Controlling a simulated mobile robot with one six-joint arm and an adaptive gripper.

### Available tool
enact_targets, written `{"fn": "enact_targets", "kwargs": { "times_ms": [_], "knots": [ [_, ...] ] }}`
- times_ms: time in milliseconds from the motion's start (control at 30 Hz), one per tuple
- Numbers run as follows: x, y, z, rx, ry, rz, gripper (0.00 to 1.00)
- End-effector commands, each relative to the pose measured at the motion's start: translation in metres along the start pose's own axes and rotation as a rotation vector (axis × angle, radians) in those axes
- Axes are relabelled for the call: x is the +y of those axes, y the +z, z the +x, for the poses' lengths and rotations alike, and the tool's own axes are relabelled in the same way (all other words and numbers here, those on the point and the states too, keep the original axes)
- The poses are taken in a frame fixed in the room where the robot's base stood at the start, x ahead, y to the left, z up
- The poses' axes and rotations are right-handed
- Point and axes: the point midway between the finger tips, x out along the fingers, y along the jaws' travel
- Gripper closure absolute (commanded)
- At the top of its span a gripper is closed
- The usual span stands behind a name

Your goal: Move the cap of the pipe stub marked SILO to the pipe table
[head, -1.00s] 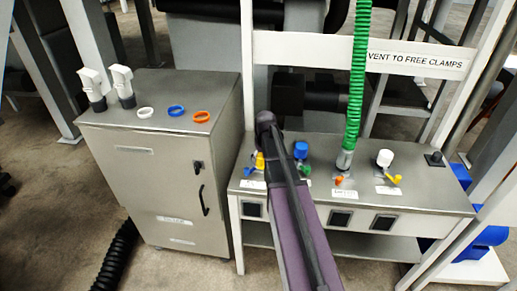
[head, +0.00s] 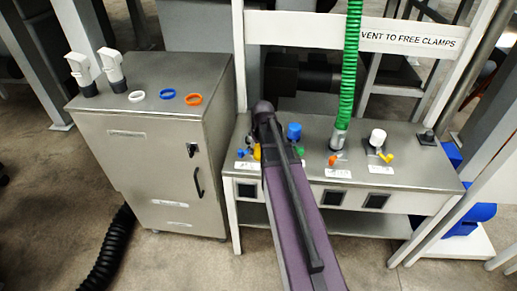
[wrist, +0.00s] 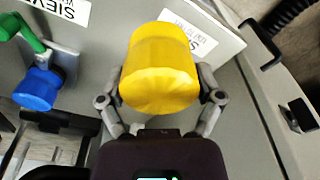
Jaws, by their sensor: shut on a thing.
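A faceted yellow cap (wrist: 160,75) fills the middle of the wrist view. My gripper (wrist: 160,92) is shut on it, with one finger on each side. In the head view only a bit of the yellow cap (head: 257,153) shows, at the left end of the steel bench (head: 350,178), beside my purple arm, which hides my gripper. A label (wrist: 188,38) lies behind the cap, partly covered; I cannot read it surely. I cannot tell whether the cap still sits on its stub.
A blue cap (head: 294,132) with a green lever, a green hose (head: 349,75) and a white cap (head: 377,138) stand along the bench.

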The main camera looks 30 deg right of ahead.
Motion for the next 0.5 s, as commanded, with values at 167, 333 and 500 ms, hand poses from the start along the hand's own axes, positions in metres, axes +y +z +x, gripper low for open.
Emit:
{"fn": "enact_targets", "kwargs": {
  "times_ms": [167,333,500],
  "knots": [
    [0.0,0.0,0.0,0.0,0.0,0.0,0.64],
    [0.0,-0.001,-0.004,0.0,0.0,0.0,0.64],
    [0.0,-0.001,-0.011,0.0,0.0,0.0,0.64]
  ]
}}
